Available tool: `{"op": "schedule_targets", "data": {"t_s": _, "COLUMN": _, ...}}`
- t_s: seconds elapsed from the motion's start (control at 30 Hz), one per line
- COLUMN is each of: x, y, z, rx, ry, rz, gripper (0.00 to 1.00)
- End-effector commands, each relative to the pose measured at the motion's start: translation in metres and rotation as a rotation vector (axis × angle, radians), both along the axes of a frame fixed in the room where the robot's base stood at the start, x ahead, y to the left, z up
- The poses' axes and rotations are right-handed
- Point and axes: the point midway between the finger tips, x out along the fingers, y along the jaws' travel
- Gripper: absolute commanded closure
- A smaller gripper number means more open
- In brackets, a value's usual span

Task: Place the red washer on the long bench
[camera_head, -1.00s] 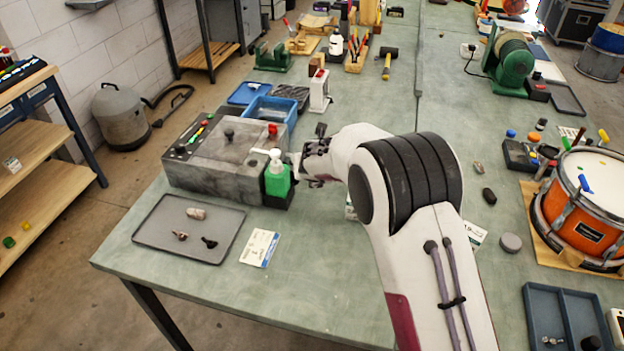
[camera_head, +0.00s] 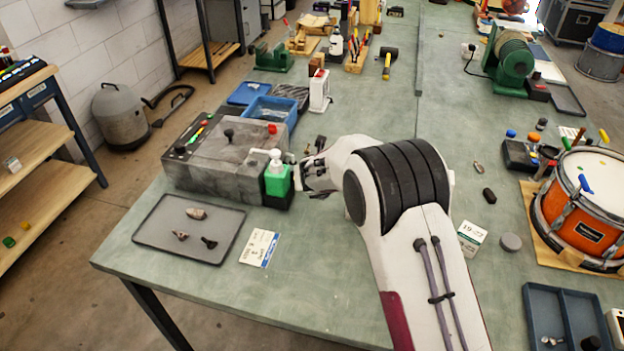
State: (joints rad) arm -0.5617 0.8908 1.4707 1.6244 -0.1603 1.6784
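The long bench (camera_head: 320,295) is the green-topped table under my arm. My gripper (camera_head: 303,172) is at the bench's left part, just right of a green bottle with a white pump top (camera_head: 278,180). It is small and seen from behind, so I cannot tell whether it is open or shut or holds anything. I cannot pick out a red washer for certain. A small red piece (camera_head: 272,129) shows at the back right of the grey box (camera_head: 225,150), but its shape is too small to tell.
A grey tray (camera_head: 150,240) with several small parts lies front left, beside a printed card (camera_head: 260,247). Blue bins (camera_head: 270,110) stand behind the box. An orange drum (camera_head: 580,225) and a blue divided tray (camera_head: 540,310) are at right. The front bench surface is largely clear.

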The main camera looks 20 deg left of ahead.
Motion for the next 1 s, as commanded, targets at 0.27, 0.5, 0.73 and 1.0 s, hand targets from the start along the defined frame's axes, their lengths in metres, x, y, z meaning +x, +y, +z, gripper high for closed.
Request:
{"op": "schedule_targets", "data": {"t_s": 0.27, "x": -0.0001, "y": -0.0001, "z": -0.0023, "rx": -0.001, "ry": 0.001, "rz": 0.001, "gripper": 0.84}}
{"op": "schedule_targets", "data": {"t_s": 0.5, "x": 0.0000, "y": -0.0001, "z": -0.0030, "rx": 0.000, "ry": 0.000, "rz": 0.000, "gripper": 0.70}}
{"op": "schedule_targets", "data": {"t_s": 0.73, "x": 0.0000, "y": -0.0001, "z": -0.0027, "rx": 0.000, "ry": 0.000, "rz": 0.000, "gripper": 0.70}}
{"op": "schedule_targets", "data": {"t_s": 1.0, "x": -0.0012, "y": -0.0003, "z": 0.0022, "rx": 0.000, "ry": -0.001, "rz": 0.000, "gripper": 0.70}}
